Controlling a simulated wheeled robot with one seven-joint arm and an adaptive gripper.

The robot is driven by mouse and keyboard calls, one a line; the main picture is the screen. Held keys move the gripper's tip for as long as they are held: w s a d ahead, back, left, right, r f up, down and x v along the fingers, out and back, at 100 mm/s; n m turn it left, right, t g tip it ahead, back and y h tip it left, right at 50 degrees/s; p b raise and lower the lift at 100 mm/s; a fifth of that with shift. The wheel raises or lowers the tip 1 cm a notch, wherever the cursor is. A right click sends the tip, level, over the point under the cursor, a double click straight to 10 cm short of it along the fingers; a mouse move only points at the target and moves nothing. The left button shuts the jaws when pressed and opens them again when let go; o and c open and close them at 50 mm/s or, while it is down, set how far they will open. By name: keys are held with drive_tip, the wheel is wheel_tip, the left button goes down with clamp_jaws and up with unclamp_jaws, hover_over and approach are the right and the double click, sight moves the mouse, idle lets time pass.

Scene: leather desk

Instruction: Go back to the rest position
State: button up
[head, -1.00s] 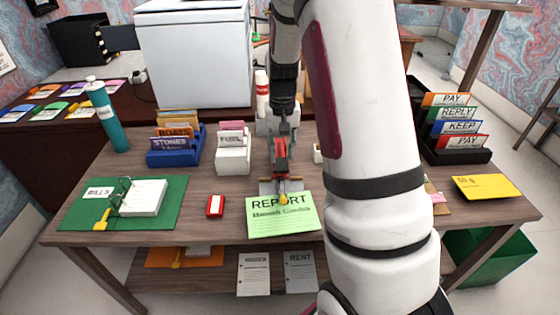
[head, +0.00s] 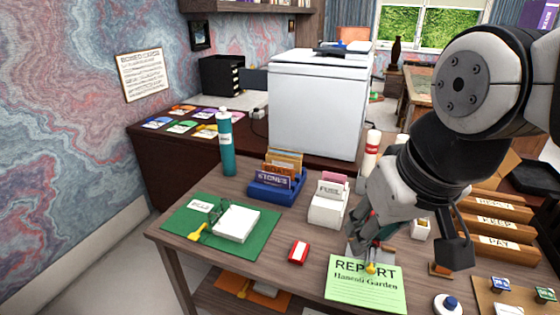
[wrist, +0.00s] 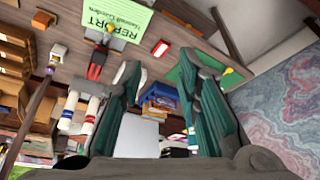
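My gripper (head: 412,235) is at the right of the head view, raised in front of the desk's right side. In the wrist view its two dark green fingers (wrist: 160,72) are spread apart, with nothing between them. The light green report sheet (head: 366,285) lies at the desk's front edge, below my gripper and apart from it. A yellow knob (head: 371,268) sits on the sheet's upper edge. A red and black tool (wrist: 97,64) stands by the sheet in the wrist view. In the head view my gripper mostly hides that tool.
A green binder (head: 262,238), a red box (head: 298,251), a blue card holder (head: 278,187) and a white card holder (head: 328,210) stand on the desk. A teal bottle (head: 226,145) is behind. Wooden trays (head: 497,228) and a brown board (head: 512,297) are at right.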

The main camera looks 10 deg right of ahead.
drive_tip(key=shift+s+a+f, duration=0.1)
drive_tip(key=shift+s+a, duration=0.1)
drive_tip(key=shift+s, duration=0.35)
drive_tip(key=shift+s+a, duration=0.15)
drive_tip(key=shift+s, duration=0.4)
drive_tip(key=shift+d, duration=0.1)
